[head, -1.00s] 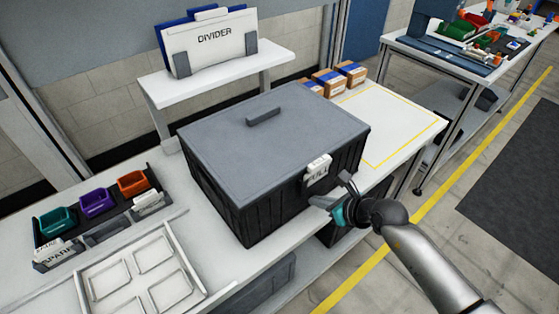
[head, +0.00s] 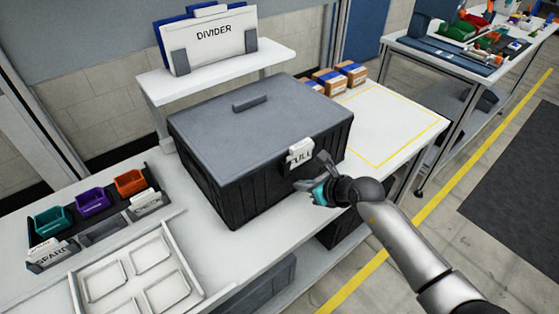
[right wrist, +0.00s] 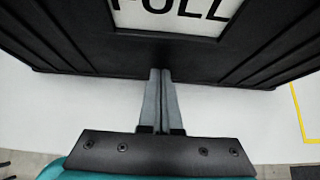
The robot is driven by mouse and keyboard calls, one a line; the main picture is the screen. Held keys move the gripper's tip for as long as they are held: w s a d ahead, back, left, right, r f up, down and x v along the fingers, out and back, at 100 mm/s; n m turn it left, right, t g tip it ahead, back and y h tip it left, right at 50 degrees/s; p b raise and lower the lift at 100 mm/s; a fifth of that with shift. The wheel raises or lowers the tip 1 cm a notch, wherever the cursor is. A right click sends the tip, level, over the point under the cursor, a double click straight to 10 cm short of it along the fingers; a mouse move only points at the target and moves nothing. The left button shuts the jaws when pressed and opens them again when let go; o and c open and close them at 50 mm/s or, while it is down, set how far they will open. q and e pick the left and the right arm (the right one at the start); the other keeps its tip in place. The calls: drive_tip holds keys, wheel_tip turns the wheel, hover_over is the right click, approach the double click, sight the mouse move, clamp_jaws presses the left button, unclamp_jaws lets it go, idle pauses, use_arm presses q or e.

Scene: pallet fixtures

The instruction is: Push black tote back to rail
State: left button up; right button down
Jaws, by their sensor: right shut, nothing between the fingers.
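The black tote (head: 210,195) with its grey lid (head: 285,115) stands upright on the white bench. A white label reading FULL (head: 299,152) is on its front; the label also shows in the right wrist view (right wrist: 175,18). My right gripper (head: 302,186) is at the tote's front, below the label. In the right wrist view its fingers (right wrist: 160,73) are shut together and empty, with the tips at the tote's black front wall; they appear to touch it. No rail can be made out behind the tote, whose body hides that strip of bench. My left gripper is out of view.
A raised white shelf (head: 265,59) with a DIVIDER holder (head: 213,36) stands behind the tote. Small cartons (head: 331,82) sit behind right. A yellow-outlined bench area (head: 395,122) is clear. Coloured bins (head: 93,202) and a white tray (head: 118,262) lie to the left.

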drive_tip(key=shift+w+a+b, duration=0.55)
drive_tip(key=shift+w+a, duration=0.3)
drive_tip(key=shift+w, duration=0.25)
drive_tip(key=shift+w+a+b, duration=1.1)
drive_tip(key=shift+w+b, duration=0.05)
drive_tip(key=shift+w, duration=0.25)
drive_tip(key=s+d+p, duration=0.2)
drive_tip(key=p, duration=0.1)
drive_tip(key=shift+s+d+r, duration=0.15)
drive_tip(key=shift+s, duration=0.25)
drive_tip(key=shift+s+d+p, duration=0.7)
drive_tip(key=shift+s+p, duration=0.2)
drive_tip(key=shift+s, duration=0.1)
